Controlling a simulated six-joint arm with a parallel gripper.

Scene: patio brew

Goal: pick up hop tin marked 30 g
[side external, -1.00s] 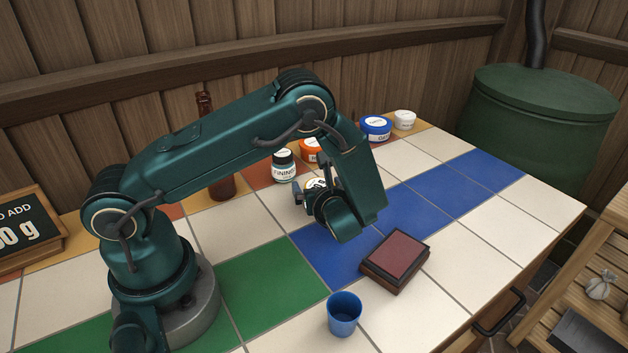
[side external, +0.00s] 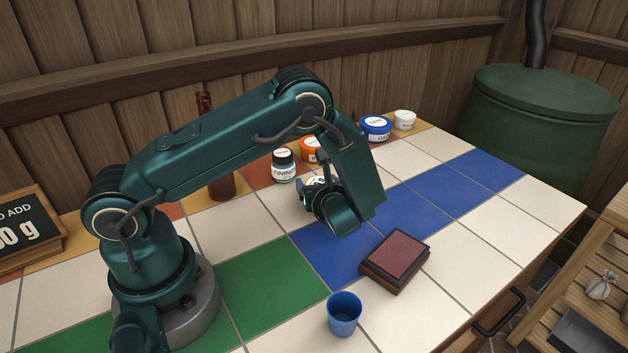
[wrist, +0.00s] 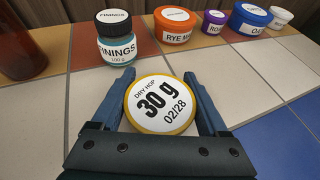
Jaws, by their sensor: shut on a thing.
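The hop tin (wrist: 160,104) is in the wrist view, a round tin with a yellow rim and a white lid that reads "DRY HOP 30 g 02/28". My gripper (wrist: 162,95) has one finger on each side of it and is shut on it. In the side external view my gripper (side external: 312,190) is low over the white tiles, near the blue tiles. There the tin is mostly hidden behind my wrist. I cannot tell whether it still touches the table.
A finings jar (wrist: 116,38), an orange tub (wrist: 173,24), a purple tub (wrist: 216,20) and a blue tub (wrist: 247,18) stand behind the tin. A brown bottle (side external: 221,185) is to the left. A dark red block (side external: 395,259) and a blue cup (side external: 344,314) are in front.

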